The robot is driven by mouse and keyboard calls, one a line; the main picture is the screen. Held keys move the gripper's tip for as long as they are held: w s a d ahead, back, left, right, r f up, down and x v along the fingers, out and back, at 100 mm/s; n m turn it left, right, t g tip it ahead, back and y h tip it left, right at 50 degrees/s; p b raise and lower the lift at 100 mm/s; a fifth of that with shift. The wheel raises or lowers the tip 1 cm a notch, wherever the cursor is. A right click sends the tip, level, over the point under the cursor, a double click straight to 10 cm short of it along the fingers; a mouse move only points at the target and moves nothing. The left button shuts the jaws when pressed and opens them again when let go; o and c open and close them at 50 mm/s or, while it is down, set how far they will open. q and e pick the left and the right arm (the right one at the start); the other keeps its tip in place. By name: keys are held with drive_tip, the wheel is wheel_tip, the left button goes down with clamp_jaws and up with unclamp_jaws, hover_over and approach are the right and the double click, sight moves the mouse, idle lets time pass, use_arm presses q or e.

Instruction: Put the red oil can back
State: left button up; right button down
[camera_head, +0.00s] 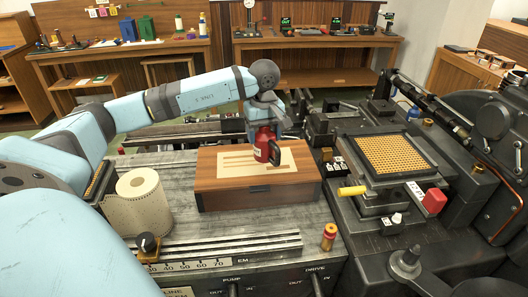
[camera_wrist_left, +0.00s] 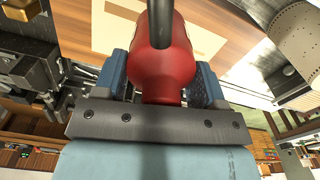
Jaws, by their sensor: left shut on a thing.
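The red oil can (camera_head: 264,146) is in the head view, above or on the light sheet on top of a wooden box (camera_head: 212,183). I cannot tell whether its base touches the sheet. My left gripper (camera_head: 263,118) comes from above and is shut on the can. In the left wrist view the red can (camera_wrist_left: 163,62) sits between the two blue fingers, with a dark spout or handle in front of it. The light sheet (camera_head: 235,162) has brown slots or marks. My right gripper is not in view.
A paper roll (camera_head: 139,198) stands left of the box. A small red-and-brass piece (camera_head: 329,236) stands at the front.

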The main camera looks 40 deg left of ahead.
sight(264, 154)
use_arm(q)
wheel_tip(264, 154, down, 7)
drive_tip(key=shift+r+p, duration=0.15)
drive_tip(key=shift+p, duration=0.2)
drive_tip(key=shift+f, duration=0.2)
drive_tip(key=o, duration=1)
